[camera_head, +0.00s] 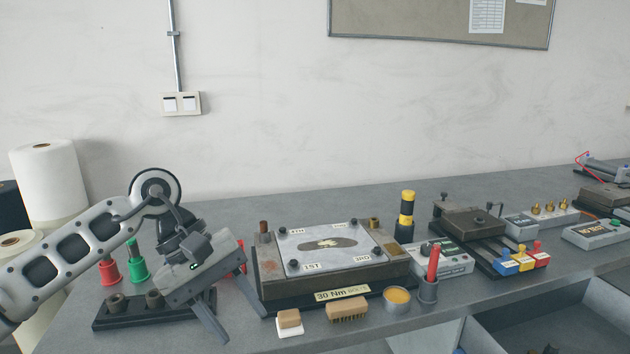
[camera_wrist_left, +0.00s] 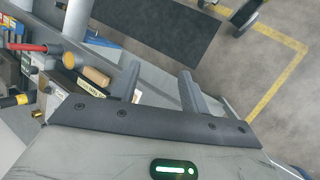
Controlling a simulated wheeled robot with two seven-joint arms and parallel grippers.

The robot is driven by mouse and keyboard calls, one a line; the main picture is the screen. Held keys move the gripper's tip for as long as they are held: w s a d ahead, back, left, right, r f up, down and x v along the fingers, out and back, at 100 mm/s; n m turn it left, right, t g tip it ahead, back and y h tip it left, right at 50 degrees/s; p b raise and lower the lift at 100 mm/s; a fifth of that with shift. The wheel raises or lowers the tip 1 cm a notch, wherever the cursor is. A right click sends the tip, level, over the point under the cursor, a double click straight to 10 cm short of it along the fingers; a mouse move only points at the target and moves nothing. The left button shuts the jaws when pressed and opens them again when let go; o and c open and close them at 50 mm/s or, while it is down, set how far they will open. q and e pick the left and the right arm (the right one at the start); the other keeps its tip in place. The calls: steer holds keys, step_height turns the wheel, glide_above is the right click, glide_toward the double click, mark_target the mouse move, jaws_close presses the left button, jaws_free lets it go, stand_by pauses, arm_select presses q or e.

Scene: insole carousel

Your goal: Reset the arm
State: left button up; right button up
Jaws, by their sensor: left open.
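My left arm comes in from the left in the head view, and its gripper (camera_head: 236,306) hangs over the front left part of the grey workbench (camera_head: 350,337). Its two fingers are spread apart with nothing between them. In the left wrist view the open fingers (camera_wrist_left: 160,88) also show, with the floor beyond them. The gripper is just left of a fixture block (camera_head: 262,262) with a metal plate on top, and seems apart from it. My right gripper is not in view.
A black stand (camera_head: 115,316) and red and green bottles (camera_head: 138,268) are beside my left arm. A brush (camera_head: 347,311), a yellow tin (camera_head: 397,300) and a cup with a red handle (camera_head: 428,291) stand along the front. A press-like fixture (camera_head: 470,222) is farther right.

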arm_select(q)
steer(key=s+d+n+g+h, duration=0.1)
steer(key=s+d+n+h, duration=0.5)
steer(key=d+n+h, duration=0.65)
steer(key=w+a+f+m+t+y, duration=0.1)
steer(key=a+f+m+t+y, duration=0.45)
steer(key=m+t, duration=0.75)
steer(key=w+a+f+m+t+y, duration=0.2)
steer(key=a+f+m+t+y, duration=0.4)
steer(key=m, duration=1.4)
steer(key=s+a+f+n+g+y, duration=0.2)
steer(key=s+f+n+g, duration=0.1)
steer(key=s+f+n, duration=0.3)
steer(key=s+a+f+n+g+y, duration=0.1)
steer(key=s+a+f+n+g, duration=0.1)
steer(key=s+f+n, duration=0.5)
step_height(320, 180, down, 4)
steer(key=shift+a+g+y, duration=0.3)
steer(key=shift+g+y, duration=0.1)
steer(key=shift+w, duration=0.1)
